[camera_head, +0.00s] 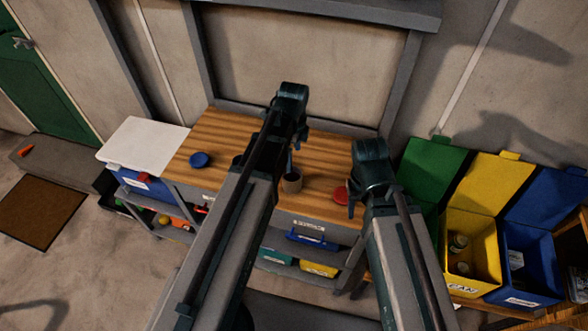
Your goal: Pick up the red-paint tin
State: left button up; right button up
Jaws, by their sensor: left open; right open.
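A red round thing (340,195), seen from above and likely the red-paint tin, stands at the right part of the wooden workbench top (225,140). My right gripper covers part of it, and its label cannot be read. My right gripper (356,196) is open, just right of the red tin in the picture; whether it touches it cannot be told. My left gripper (295,138) is open above the middle of the bench and holds nothing that I can see.
A brown cup (292,184) with something upright in it stands on the bench, left of the red tin. A blue round tin (199,160) is further left. Green, yellow (474,235) and blue (530,255) lidded bins stand at the right. The bench's back left is clear.

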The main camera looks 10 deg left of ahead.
pick_arm(q)
jog(key=b, duration=0.9)
send_near(294, 180)
jog(key=shift+s+d+f, duration=0.2)
jog(key=shift+s+f, duration=0.6)
jog(key=shift+s, duration=0.3)
notch_tip(294, 180, down, 5)
jog(key=b, duration=0.5)
jog(key=shift+f, duration=0.2)
jog(key=shift+r, duration=0.1)
